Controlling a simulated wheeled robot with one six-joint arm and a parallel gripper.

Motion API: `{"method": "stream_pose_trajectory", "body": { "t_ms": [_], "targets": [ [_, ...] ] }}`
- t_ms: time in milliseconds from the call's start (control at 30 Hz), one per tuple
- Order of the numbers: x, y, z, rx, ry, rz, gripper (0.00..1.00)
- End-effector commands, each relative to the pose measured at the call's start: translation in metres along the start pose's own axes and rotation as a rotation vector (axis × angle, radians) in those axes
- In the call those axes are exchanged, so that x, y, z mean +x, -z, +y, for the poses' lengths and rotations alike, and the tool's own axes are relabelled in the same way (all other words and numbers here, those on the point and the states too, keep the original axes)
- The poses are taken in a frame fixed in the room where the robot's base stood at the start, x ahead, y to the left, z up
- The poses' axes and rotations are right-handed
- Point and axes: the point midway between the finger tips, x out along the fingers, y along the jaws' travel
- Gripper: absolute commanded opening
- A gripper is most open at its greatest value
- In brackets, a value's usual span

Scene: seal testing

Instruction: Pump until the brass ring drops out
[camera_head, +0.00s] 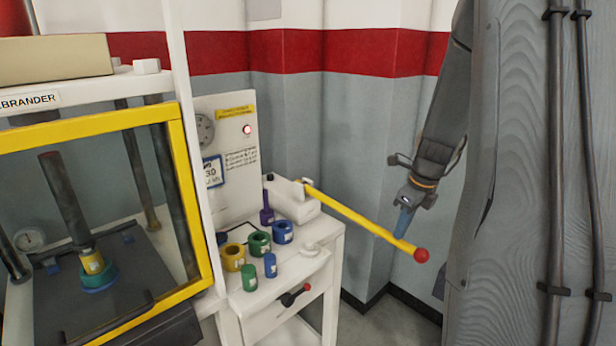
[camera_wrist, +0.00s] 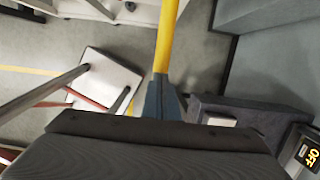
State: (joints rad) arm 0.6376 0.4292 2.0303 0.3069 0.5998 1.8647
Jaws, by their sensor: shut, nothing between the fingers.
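The yellow pump lever (camera_head: 350,217) slopes from the white pump block (camera_head: 290,200) down to a red knob (camera_head: 422,255). My gripper (camera_head: 403,224) points down at the lever near the knob. Its blue fingers are shut and meet the lever's line in both views. In the wrist view the lever (camera_wrist: 167,40) runs up from the fingertips (camera_wrist: 160,90); whether they touch it is unclear. In the press, a brass-yellow ring (camera_head: 92,263) sits around the lower end of a dark tilted rod (camera_head: 64,200), above a teal ring (camera_head: 98,278).
The press has a yellow-framed clear guard (camera_head: 176,150) in front. On the white bench (camera_head: 310,262) stand several coloured rings and plugs, including a yellow ring (camera_head: 233,257) and a green ring (camera_head: 259,243). A grey wall lies behind my arm.

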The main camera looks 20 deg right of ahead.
Motion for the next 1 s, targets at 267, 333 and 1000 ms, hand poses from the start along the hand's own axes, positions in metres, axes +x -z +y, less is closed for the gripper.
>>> {"method": "stream_pose_trajectory", "body": {
  "t_ms": [267,333,1000],
  "targets": [
    [0.024,0.006,0.000,0.000,-0.002,0.002,0.00],
    [0.029,0.007,0.000,0.001,-0.001,0.001,0.00],
    [-0.032,-0.008,0.000,-0.003,0.002,-0.001,0.00]
  ]
}}
